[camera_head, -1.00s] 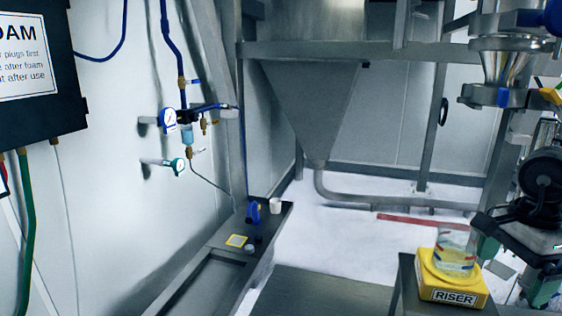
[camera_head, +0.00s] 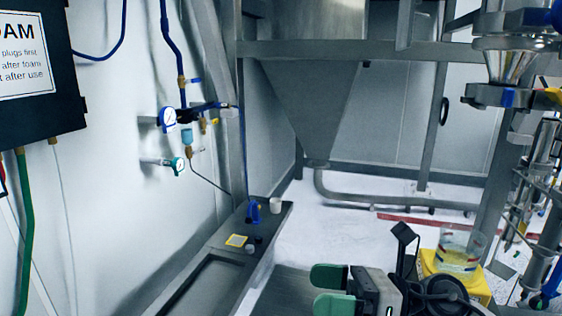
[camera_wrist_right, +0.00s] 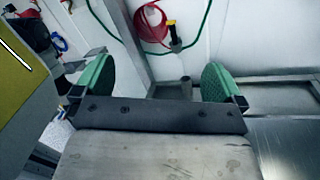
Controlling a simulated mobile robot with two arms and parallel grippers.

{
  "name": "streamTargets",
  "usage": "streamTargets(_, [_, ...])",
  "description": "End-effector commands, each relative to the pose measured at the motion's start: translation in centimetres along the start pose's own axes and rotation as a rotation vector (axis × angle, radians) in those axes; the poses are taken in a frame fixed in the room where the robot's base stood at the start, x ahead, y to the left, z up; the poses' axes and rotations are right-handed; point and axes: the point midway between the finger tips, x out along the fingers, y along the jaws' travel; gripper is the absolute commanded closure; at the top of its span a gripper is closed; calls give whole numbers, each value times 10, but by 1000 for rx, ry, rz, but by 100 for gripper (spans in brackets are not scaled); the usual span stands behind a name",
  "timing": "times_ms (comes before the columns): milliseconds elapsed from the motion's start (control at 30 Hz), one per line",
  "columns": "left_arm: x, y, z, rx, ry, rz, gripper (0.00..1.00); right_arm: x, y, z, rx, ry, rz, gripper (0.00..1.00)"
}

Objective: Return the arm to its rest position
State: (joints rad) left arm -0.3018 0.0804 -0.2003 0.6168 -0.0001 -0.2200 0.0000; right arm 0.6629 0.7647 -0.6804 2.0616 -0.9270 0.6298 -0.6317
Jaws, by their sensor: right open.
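My right gripper (camera_head: 331,290) is at the bottom of the head view, with its green fingertips pointing left. It is open, and I see nothing between the fingers. In the right wrist view the green fingers of my right gripper (camera_wrist_right: 158,82) stand wide apart. A clear beaker (camera_head: 459,249) with pale yellow contents and coloured marks stands upright on a yellow riser (camera_head: 430,263). The beaker is apart from the fingers, behind and to the right of my right wrist. The wrist hides the riser's front. My left gripper is not in view.
A steel bench (camera_head: 212,262) along the left wall holds a white cup (camera_head: 276,205), a blue item (camera_head: 253,211) and a yellow-edged card (camera_head: 237,240). A steel hopper (camera_head: 310,110) stands behind. Metal sifter parts (camera_head: 510,65) rise at the right.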

Motion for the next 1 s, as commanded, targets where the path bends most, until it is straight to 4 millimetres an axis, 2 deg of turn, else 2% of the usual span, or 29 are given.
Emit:
streamTargets(100, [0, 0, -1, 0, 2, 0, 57, 3, -2, 11, 293, -331, -41, 0])
streamTargets(200, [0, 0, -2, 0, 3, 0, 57, -11, -16, 14, 560, -597, -105, 0])
streamTargets(267, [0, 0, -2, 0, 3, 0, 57, -25, -28, 9, 726, -753, -154, 0])
streamTargets(367, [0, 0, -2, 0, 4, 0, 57, -53, -48, -13, 1010, -1003, -254, 0])
streamTargets(467, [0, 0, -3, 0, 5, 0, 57, -86, -65, -53, 1296, -1244, -382, 0])
streamTargets(567, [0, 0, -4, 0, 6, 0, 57, -117, -69, -108, 1576, -1472, -537, 0])
streamTargets(600, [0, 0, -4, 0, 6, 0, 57, -128, -67, -132, 1683, -1559, -607, 0])
streamTargets(700, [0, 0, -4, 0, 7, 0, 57, -150, -52, -189, 1910, -1743, -782, 0])
streamTargets(800, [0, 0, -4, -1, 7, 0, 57, -164, -29, -235, 2079, -1883, -944, 0])
streamTargets(867, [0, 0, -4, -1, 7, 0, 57, -169, -15, -257, 2159, -1948, -1037, 0])
streamTargets(900, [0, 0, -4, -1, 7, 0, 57, -172, -4, -270, -2172, 1959, 1080, 0])
streamTargets(1000, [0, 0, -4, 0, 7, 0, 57, -178, 22, -299, -2030, 1827, 1094, 0])
